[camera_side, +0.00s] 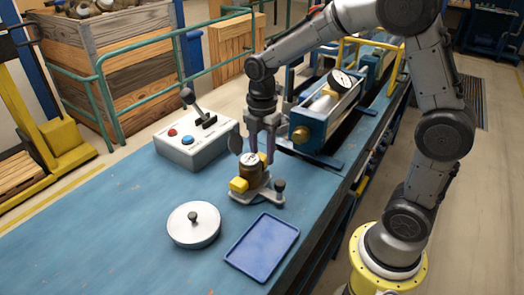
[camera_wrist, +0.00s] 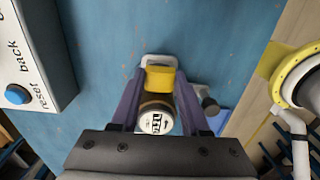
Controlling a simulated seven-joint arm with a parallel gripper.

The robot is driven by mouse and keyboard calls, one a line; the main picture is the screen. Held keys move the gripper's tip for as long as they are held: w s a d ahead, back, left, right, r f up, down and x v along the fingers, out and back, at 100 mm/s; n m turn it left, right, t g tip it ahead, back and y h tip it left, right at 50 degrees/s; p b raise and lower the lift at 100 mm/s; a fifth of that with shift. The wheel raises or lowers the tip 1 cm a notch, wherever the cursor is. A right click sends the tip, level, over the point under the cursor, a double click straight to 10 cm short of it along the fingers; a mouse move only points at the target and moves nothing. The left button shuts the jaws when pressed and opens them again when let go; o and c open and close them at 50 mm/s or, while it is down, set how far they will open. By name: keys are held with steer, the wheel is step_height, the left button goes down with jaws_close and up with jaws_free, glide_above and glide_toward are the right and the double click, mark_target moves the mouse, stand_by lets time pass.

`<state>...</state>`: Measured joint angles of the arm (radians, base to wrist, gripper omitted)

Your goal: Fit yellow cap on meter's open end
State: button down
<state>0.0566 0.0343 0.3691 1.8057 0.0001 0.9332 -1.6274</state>
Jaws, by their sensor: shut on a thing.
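The brown meter (camera_side: 250,175) sits in a grey holder (camera_side: 243,197) with a dark knob on the bench. Its white dial (camera_wrist: 157,122) faces up, and its brown collar shows in the wrist view. One yellow end piece (camera_side: 238,185) is on the near side of the meter; it also shows in the wrist view (camera_wrist: 160,78). The yellow cap (camera_side: 263,157) is at the far end, between my fingers. My gripper (camera_side: 260,155) is low over the meter, shut on that cap. The seam between cap and meter is hidden, so I cannot tell how far on it sits.
A control box (camera_side: 195,147) with a lever and buttons stands behind left. A round silver lid (camera_side: 193,228) and an empty blue tray (camera_side: 263,247) lie in front. A blue test rig (camera_side: 325,118) with a gauge stands right behind the gripper. The bench's left front is clear.

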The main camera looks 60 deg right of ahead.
steer(key=shift+f, duration=0.45)
stand_by(0.4)
steer(key=shift+c, duration=0.4)
jaws_free()
steer(key=shift+r, duration=0.1)
stand_by(0.3)
steer(key=shift+r, duration=3.4)
